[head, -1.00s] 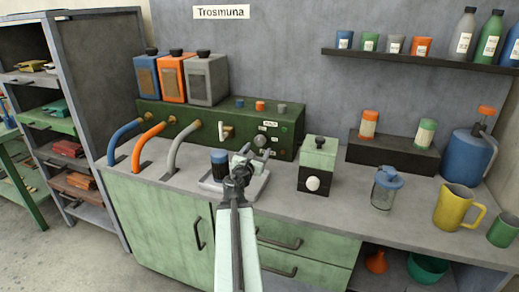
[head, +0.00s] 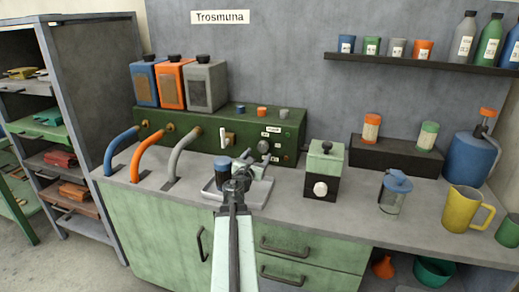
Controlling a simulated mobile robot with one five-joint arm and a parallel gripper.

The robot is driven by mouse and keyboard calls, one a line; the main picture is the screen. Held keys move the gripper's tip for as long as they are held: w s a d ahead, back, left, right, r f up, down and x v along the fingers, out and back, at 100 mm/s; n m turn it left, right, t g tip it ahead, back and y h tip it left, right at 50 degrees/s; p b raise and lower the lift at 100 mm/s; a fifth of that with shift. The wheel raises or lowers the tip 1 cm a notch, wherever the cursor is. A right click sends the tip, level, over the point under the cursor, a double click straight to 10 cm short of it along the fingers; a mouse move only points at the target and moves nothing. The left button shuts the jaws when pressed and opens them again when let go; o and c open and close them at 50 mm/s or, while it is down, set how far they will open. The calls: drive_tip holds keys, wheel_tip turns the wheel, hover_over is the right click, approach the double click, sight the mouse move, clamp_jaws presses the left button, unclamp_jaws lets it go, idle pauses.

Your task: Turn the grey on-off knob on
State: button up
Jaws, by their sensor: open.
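The green machine (head: 190,122) stands at the back of the counter. Its front has small labels and, towards the right, a grey knob (head: 263,146) that sticks out. Which label belongs to that knob is too small to read. My gripper (head: 243,164) is open and appears empty, in front of the machine and over the pale tray. In the head view its jaws lie a little below and left of the knob, apart from it as far as I can tell. The jaws hide part of the tray and the machine's lower front.
A dark blue-topped jar (head: 222,170) stands on the tray (head: 256,195), close left of my gripper. A green-and-black box (head: 326,165) stands to the right. Grey, orange and blue hoses curve down at the left.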

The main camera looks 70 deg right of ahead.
sight(262, 148)
drive_tip(key=d, duration=0.6)
drive_tip(key=shift+w+d, duration=0.35)
drive_tip(key=c, duration=1.3)
drive_tip(key=shift+c, duration=0.4)
